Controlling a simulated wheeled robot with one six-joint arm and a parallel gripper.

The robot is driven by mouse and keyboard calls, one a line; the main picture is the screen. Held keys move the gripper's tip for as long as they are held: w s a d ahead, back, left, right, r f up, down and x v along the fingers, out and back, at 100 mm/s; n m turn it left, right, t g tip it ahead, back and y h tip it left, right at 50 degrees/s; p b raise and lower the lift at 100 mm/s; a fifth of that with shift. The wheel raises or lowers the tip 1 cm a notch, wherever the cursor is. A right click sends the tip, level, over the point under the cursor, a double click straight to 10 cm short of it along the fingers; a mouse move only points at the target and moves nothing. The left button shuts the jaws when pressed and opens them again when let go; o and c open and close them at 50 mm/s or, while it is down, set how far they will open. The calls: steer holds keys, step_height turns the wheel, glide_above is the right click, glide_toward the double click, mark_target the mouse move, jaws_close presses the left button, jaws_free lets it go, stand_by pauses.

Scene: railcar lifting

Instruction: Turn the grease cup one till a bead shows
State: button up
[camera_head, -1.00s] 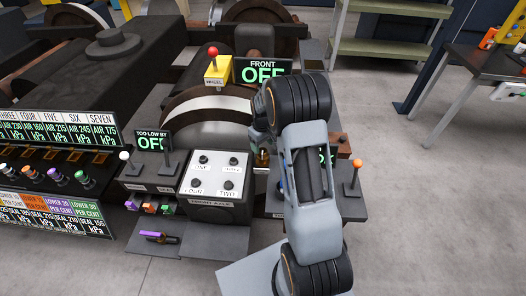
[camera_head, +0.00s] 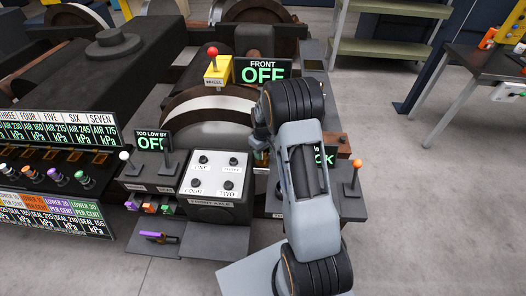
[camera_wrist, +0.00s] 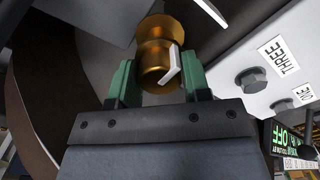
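The brass grease cup (camera_wrist: 155,52) shows in the wrist view, a round stepped body with a white pointer mark on its right side. The green fingers of my gripper (camera_wrist: 159,68) stand on either side of it and appear to touch it. No clear gap shows between fingers and cup. No number label is visible on the cup, and I see no bead of grease. In the head view a small brass part (camera_head: 262,158) shows just left of my arm; the arm hides most of the gripper.
A white bolt plate (camera_head: 214,173) marked ONE to FOUR lies close to the left of my gripper. A yellow WHEEL box (camera_head: 217,71) with a red knob and a FRONT OFF display (camera_head: 263,70) stand behind. An orange-knobbed lever (camera_head: 355,178) stands right of my arm.

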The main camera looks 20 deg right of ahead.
steer(key=c, duration=0.5)
steer(key=shift+o, duration=0.2)
steer(key=shift+m, duration=0.4)
steer(key=m+b, duration=0.1)
steer(key=m, duration=0.3)
steer(key=shift+m, duration=0.4)
steer(key=m+b, duration=0.1)
steer(key=m, duration=0.5)
steer(key=m+b, duration=0.1)
steer(key=m, duration=0.5)
steer(key=shift+m, duration=0.4)
steer(key=m, duration=0.6)
steer(key=shift+m, duration=0.3)
